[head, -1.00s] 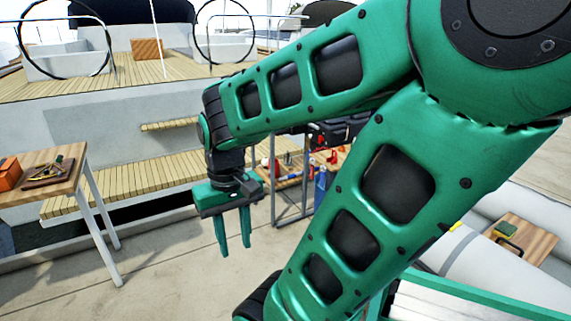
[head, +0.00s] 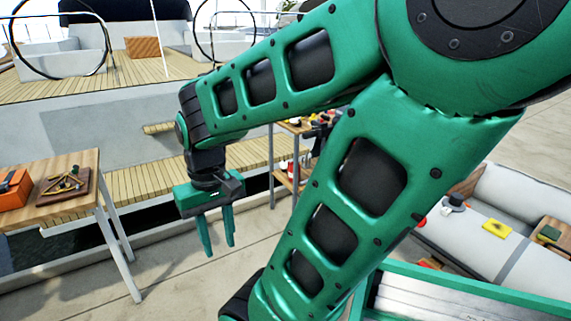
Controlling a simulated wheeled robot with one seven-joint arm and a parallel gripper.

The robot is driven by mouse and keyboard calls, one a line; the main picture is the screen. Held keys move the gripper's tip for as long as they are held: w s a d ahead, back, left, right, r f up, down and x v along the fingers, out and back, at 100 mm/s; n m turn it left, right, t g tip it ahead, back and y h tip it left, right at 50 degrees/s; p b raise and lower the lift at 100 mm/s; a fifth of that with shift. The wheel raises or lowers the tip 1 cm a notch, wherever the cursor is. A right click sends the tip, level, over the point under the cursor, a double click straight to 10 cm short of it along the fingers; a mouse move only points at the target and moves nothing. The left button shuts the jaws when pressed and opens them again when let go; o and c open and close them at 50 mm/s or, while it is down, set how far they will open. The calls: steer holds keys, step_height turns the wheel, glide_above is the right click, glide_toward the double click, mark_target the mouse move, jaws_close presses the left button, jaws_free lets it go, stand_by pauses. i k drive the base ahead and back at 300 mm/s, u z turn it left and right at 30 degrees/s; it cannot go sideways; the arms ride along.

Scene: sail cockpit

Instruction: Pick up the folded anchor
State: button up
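I cannot make out a folded anchor for certain in the head view. My gripper (head: 219,251) hangs down at the end of my green arm, left of the picture's middle. Its two green fingers point at the floor with a gap between them, and nothing is held. A brown wooden tray (head: 83,198) with small dark and yellow items lies on the wooden table at the left, apart from my gripper. The items are too small to name. My arm hides much of the middle and right.
The wooden table (head: 60,163) at left also bears an orange box (head: 14,190). A shelf stand (head: 271,165) stands behind my arm, partly hidden. A grey inflatable boat (head: 465,240) lies at right with a yellow item (head: 497,229). Pale floor (head: 165,285) below my gripper is clear.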

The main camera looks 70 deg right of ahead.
mark_target(305, 166)
steer(key=z, duration=0.05)
steer(key=i, duration=2.25)
steer(key=z, duration=3)
steer(key=i, duration=1)
steer(key=u, duration=0.1)
